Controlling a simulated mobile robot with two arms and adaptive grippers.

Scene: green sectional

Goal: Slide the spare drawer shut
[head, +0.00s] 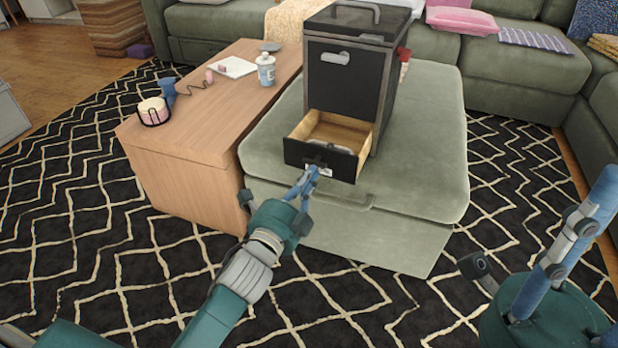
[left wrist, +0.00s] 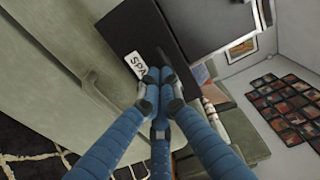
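The spare drawer (head: 323,150) is the bottom drawer of a black cabinet (head: 343,75) and stands pulled out, its pale wooden inside empty. Its dark front also shows in the left wrist view (left wrist: 133,30), with a white label (left wrist: 136,65) reading "SPA", the rest covered by my fingers. My left gripper (head: 313,172) is at the drawer front, fingertips close together around the middle of it; they look shut. I cannot tell whether they touch the handle. The left gripper's fingers (left wrist: 165,80) converge beside the label. My right gripper (head: 540,235) is open and empty at the lower right, away from the cabinet.
The cabinet stands on a green ottoman (head: 430,140). A wooden table (head: 200,135) adjoins it on the left, with a bottle (head: 266,70), a pink-and-white cup (head: 153,111) and other small things. Green sofas (head: 525,70) stand behind and right. The patterned rug in front is clear.

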